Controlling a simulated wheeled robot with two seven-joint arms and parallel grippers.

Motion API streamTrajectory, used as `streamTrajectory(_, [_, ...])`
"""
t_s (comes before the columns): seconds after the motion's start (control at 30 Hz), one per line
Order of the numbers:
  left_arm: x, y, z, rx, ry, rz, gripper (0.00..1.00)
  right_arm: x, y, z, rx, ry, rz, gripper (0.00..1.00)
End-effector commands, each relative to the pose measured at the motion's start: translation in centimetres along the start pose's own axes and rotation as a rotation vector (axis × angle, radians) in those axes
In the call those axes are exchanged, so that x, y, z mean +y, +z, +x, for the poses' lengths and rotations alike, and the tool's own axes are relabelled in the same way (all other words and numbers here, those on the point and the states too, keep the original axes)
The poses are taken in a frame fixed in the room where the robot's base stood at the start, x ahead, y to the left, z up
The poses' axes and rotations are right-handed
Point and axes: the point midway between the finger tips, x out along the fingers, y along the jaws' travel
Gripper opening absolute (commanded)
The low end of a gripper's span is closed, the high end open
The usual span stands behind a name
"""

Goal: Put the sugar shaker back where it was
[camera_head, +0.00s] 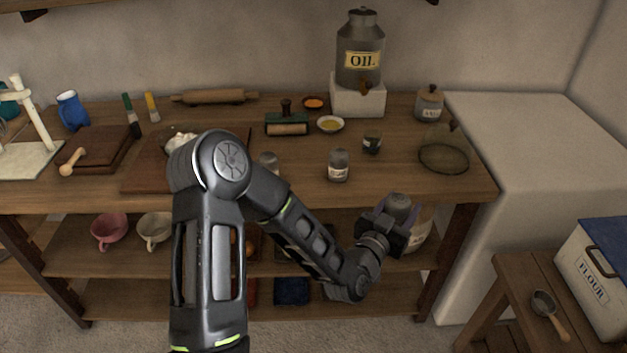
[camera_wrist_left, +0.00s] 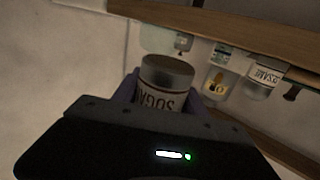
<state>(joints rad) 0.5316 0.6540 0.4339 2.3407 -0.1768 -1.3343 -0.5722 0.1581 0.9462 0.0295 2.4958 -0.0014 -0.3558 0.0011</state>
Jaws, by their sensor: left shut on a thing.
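The sugar shaker (camera_wrist_left: 158,98) is a small jar with a grey metal lid and a light label reading SUGAR. It shows upside down in the left wrist view, between the two fingers of my left gripper (camera_wrist_left: 165,93), which is shut on it. In the head view the shaker's lid (camera_head: 399,203) sticks up between the fingers of my left gripper (camera_head: 391,217), just in front of the tabletop's front edge (camera_head: 440,200) at the right. Its exact height against the tabletop is hard to tell. My right gripper is not in view.
On the tabletop stand a labelled shaker (camera_head: 338,167), another shaker (camera_head: 269,162) partly behind my arm, a small dark jar (camera_head: 372,142), a glass dome (camera_head: 443,157) and the oil can (camera_head: 360,55). A pot (camera_head: 420,232) is on the shelf behind my gripper. Bare tabletop lies between the labelled shaker and the dome.

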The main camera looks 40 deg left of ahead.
Motion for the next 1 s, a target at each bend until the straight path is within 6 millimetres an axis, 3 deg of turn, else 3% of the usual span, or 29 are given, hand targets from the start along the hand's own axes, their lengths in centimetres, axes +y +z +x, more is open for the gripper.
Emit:
streamTrajectory(0.17, [-0.2, 0.1, 0.2, 0.003, -0.001, 0.001, 0.04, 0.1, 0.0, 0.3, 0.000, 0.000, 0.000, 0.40])
streamTrajectory(0.37, [-2.8, 0.8, 2.2, 0.013, -0.010, 0.010, 0.04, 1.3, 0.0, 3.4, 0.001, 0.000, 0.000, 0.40])
streamTrajectory(0.57, [-9.5, 0.1, 5.3, 0.023, -0.050, 0.018, 0.04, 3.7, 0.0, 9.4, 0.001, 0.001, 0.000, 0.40])
streamTrajectory(0.7, [-15.2, -2.4, 6.0, 0.026, -0.105, 0.010, 0.04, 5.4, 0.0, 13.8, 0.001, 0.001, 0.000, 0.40])
streamTrajectory(0.87, [-21.6, -6.2, 5.4, 0.022, -0.165, 0.000, 0.04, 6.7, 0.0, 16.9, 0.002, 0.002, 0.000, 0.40])
streamTrajectory(1.0, [-26.2, -6.7, 5.0, 0.009, -0.204, -0.002, 0.04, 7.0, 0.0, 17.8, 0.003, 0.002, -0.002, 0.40])
